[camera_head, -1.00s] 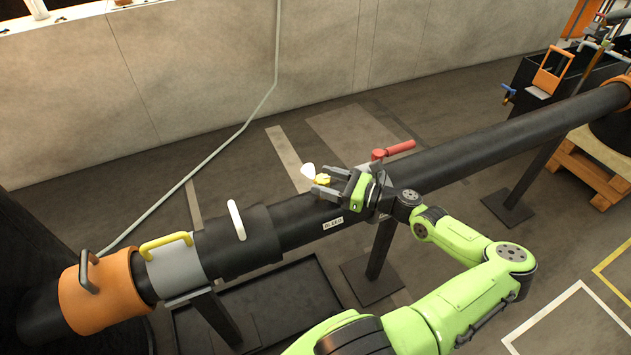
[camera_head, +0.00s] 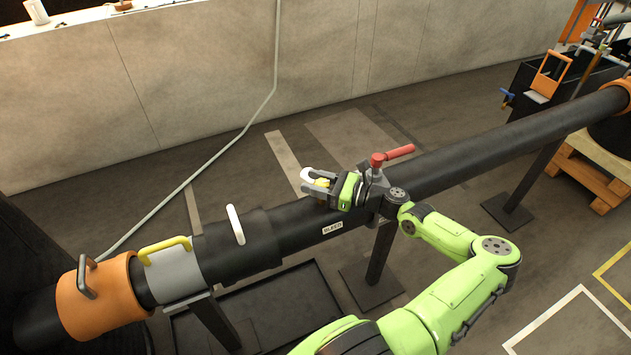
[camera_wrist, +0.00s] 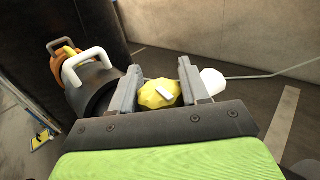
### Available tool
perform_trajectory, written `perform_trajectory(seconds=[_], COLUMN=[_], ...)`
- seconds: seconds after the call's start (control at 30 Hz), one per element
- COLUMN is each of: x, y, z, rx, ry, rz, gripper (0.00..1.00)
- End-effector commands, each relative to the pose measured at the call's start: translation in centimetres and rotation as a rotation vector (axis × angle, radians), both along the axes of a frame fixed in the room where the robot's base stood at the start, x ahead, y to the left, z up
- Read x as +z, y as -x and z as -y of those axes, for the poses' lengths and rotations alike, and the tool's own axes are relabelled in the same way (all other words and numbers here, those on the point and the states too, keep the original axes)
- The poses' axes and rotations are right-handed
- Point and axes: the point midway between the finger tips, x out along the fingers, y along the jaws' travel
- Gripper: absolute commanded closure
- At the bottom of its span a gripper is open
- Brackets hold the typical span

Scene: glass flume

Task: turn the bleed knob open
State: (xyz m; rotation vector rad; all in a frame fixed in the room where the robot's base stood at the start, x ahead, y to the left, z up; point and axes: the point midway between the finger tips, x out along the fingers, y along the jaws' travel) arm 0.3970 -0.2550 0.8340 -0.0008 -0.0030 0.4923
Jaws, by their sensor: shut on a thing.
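The yellow faceted bleed knob (camera_head: 322,182) is on the black pipe, close to the "BLEED" label (camera_head: 332,228). In the wrist view, the knob (camera_wrist: 160,95) sits between the two grey fingers and has a small white mark on its face. My gripper (camera_head: 316,184) is shut on the knob from the right; in the wrist view its fingers (camera_wrist: 158,88) stand on either side of it. A white rounded part (camera_wrist: 213,81) shows just past the right finger. The fingers hide part of the knob in the head view.
The black pipe (camera_head: 460,150) runs across the scene. A red lever (camera_head: 393,156) stands on it close behind my wrist. A white handle (camera_head: 235,224), a yellow handle (camera_head: 165,248) and an orange collar (camera_head: 100,298) are on the left. A dark tray (camera_head: 270,310) lies below.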

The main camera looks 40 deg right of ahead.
Motion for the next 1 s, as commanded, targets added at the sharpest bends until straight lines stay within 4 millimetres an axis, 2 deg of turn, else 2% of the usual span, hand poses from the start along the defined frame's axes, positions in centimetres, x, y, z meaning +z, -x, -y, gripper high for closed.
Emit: perform_trajectory(seconds=[0.3,0.63,0.67,0.77,1.0], x=[0.1,0.03,0.03,0.02,0.02], y=[0.17,0.26,0.27,0.26,0.27], z=[-0.33,-0.43,-0.44,-0.43,-0.4], rx=[0.205,0.221,0.221,0.22,0.219], ry=[0.001,0.001,0.001,0.001,0.001], rz=[-0.003,-0.002,-0.002,-0.002,-0.002], gripper=[0.85,0.85,0.5,0.35,0.35])
